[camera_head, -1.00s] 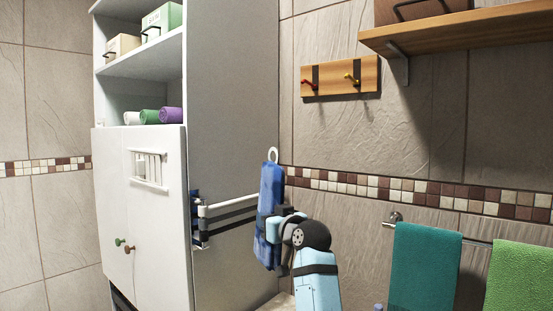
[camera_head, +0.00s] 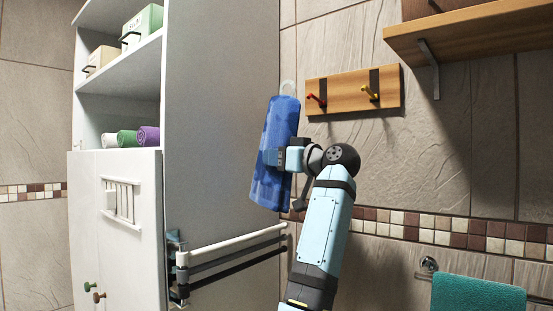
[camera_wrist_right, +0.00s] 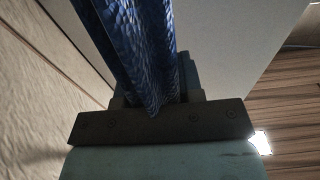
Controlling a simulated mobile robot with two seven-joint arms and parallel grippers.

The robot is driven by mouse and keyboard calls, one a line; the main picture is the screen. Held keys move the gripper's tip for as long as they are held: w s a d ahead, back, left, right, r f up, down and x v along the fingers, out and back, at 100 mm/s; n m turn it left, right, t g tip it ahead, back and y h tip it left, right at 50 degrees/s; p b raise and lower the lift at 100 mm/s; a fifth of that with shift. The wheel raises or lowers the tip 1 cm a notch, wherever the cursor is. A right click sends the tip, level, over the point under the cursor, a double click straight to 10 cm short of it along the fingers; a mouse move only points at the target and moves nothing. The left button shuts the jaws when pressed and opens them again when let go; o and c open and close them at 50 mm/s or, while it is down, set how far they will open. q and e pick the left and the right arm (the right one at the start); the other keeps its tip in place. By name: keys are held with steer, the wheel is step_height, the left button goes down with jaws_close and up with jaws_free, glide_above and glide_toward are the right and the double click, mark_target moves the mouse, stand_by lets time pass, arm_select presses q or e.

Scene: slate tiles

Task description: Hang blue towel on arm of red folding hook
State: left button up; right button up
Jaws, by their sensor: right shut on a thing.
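The towel also fills the upper middle of the right wrist view (camera_wrist_right: 145,50). The red folding hook (camera_head: 317,100) is on the left of the wooden board (camera_head: 352,91), to the right of the towel's upper part and apart from it. A yellow hook (camera_head: 371,93) is on the board's right. My left gripper is out of view.
A tall white cabinet (camera_head: 222,130) stands at the left, with rolled towels (camera_head: 148,136) on a shelf. Swing-out rails (camera_head: 235,245) project from its side below the towel. A wooden shelf (camera_head: 480,38) overhangs at the upper right. A teal towel (camera_head: 478,296) hangs at the lower right.

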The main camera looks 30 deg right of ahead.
steer(key=shift+s+d+r, duration=0.2)
steer(key=shift+d+r, duration=0.05)
steer(key=shift+d, duration=0.1)
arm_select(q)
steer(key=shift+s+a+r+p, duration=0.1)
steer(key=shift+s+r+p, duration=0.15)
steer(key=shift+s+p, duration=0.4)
arm_select(e)
steer(key=w+d+f, duration=0.2)
steer(key=w+d, duration=0.2)
steer(key=d, duration=0.5)
steer(key=shift+d, duration=0.3)
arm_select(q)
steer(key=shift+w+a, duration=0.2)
arm_select(e)
steer(key=shift+w, duration=0.1)
steer(key=o, duration=1)
steer(key=shift+r, duration=0.1)
steer(key=shift+o, duration=0.2)
